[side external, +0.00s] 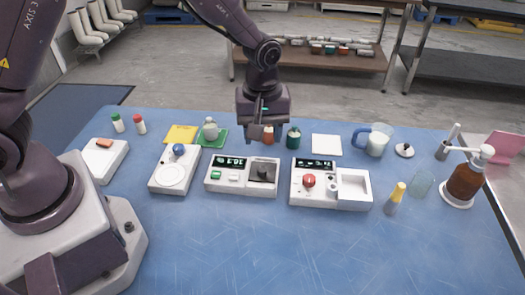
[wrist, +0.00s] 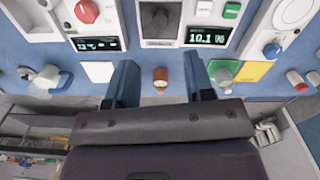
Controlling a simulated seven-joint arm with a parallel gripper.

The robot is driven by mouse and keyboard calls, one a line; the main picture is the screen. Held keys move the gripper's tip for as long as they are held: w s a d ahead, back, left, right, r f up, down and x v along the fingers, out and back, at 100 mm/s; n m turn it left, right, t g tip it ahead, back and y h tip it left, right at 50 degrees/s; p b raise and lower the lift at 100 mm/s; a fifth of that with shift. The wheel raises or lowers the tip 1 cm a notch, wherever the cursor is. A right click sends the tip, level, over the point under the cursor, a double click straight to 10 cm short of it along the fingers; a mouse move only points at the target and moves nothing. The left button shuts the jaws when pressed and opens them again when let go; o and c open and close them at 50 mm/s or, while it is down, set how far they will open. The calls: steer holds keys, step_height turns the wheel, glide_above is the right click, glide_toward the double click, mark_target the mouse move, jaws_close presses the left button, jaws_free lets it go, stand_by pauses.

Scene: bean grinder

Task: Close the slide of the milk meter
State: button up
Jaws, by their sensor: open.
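No label for the milk meter is readable, so I cannot tell which device it is. The middle white device (side external: 242,188) has a lit display, a green button and a dark recess (side external: 262,172); it also shows at the top of the wrist view (wrist: 160,43). The right white device (side external: 331,202) has a display, a red knob (side external: 309,181) and a square well. I cannot make out a slide or its position on either. My gripper (side external: 262,133) is open and empty behind the middle device; its fingers spread on either side of a small orange-brown bottle (wrist: 160,82) in the wrist view.
A white device with a blue knob (side external: 179,150) stands left. A green bottle (side external: 293,138), a white card (side external: 326,145) and a milk jug (side external: 376,141) line the back. A yellow-topped bottle (side external: 396,197) and brown pump bottle (side external: 464,182) stand right. The table front is clear.

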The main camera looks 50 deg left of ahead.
step_height(320, 180, up, 4)
steer(key=shift+f, duration=0.1)
stand_by(0.4)
steer(key=s+a+r+m+t, duration=0.2)
steer(key=s+r+m, duration=0.3)
steer(key=s+r, duration=0.3)
steer(key=s+a+r+m+t, duration=0.3)
steer(key=s+a+r+m, duration=0.2)
steer(key=s+r, duration=0.4)
steer(key=shift+s+r+m+t, duration=0.25)
steer(key=shift+s+m, duration=0.35)
steer(key=shift+s, duration=0.6)
